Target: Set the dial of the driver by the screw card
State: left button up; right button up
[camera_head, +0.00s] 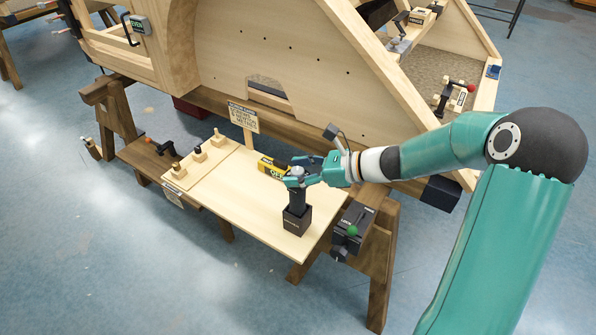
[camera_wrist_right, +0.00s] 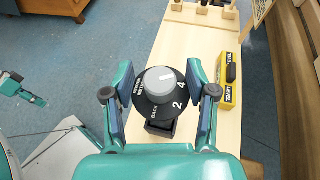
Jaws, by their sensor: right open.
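The driver (camera_head: 298,200) stands upright, dark, in a square black holder (camera_head: 297,221) on the board's near right end. In the right wrist view I look down on its black dial (camera_wrist_right: 149,101) with a grey knob (camera_wrist_right: 166,82). A pale mark on the knob points toward the top of the picture; 2 and 4 show on the right side, and other lettering is too small to read surely. My right gripper (camera_wrist_right: 158,95) is open, one finger on each side of the dial. The card with screw lettering (camera_head: 243,117) stands at the board's back edge; its smaller text is unreadable.
A yellow level (camera_head: 272,168) lies close behind the driver, right of it in the wrist view (camera_wrist_right: 230,80). Several wooden knobs stand on the board's left (camera_head: 198,155). A black box with a green knob (camera_head: 352,229) sits at the right. The wooden bodyframe (camera_head: 290,60) rises behind.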

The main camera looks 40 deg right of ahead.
grip_shut()
jog(key=shift+r+n+g+y+p, duration=0.2)
jog(key=shift+n+g+y+p, duration=0.35)
jog(key=shift+p, duration=0.6)
jog(key=n+g+y+p, duration=0.2)
jog(key=n+g+p, duration=0.1)
jog(key=n+p, duration=0.1)
jog(key=shift+w+g+y+p, duration=0.1)
jog(key=shift+g+y+p, duration=0.2)
jog(key=shift+g+y, duration=0.05)
jog(key=n+g+y+p, duration=0.1)
jog(key=n+g, duration=0.2)
jog(key=shift+f, duration=0.15)
jog(key=n+g, duration=0.2)
jog(key=shift+g+p, duration=0.3)
jog(key=shift+p, duration=0.1)
jog(key=shift+n+g+y, duration=0.3)
jog(key=shift+n+g, duration=0.25)
jog(key=shift+g, duration=0.05)
jog(key=shift+n+g, duration=0.4)
